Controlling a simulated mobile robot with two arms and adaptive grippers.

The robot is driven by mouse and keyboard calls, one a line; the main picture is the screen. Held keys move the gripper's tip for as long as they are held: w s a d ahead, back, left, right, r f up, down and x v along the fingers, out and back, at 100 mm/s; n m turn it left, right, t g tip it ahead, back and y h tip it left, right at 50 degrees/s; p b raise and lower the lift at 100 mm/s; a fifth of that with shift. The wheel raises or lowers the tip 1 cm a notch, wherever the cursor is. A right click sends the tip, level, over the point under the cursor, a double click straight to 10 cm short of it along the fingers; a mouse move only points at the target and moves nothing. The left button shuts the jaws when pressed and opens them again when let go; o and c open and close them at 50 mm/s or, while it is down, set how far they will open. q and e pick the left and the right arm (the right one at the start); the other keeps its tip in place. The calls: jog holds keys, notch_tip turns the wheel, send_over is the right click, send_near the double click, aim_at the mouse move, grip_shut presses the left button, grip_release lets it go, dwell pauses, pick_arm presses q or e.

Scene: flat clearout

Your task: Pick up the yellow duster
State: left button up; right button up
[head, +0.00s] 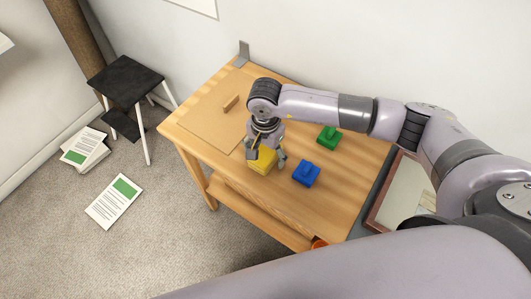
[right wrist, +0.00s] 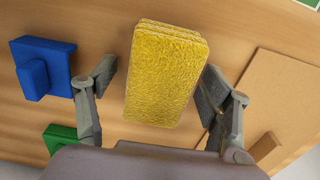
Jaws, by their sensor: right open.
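The yellow duster (head: 262,160) is on the wooden table, partly hidden under my right gripper in the head view. In the right wrist view the yellow duster (right wrist: 165,75) is a thick textured block between the two fingers. My right gripper (head: 266,156) is over it, pointing down, with its fingers on either side. In the right wrist view the right gripper (right wrist: 160,90) is open, and gaps show between the fingers and the duster. My left gripper is not in view.
A blue block with a knob (head: 306,173) and a green one (head: 328,137) stand right of the duster. A brown board (head: 205,115) with a small wooden piece (head: 231,103) lies left. A framed picture (head: 405,190) is at the table's right. A black stool (head: 125,80) and papers are beyond.

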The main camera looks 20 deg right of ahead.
aim_at(266, 151)
jog(key=shift+c, duration=0.3)
jog(key=c, duration=1.2)
notch_tip(266, 151, up, 20)
jog(key=b, duration=0.3)
jog(key=o, duration=0.7)
jog(key=c, duration=0.6)
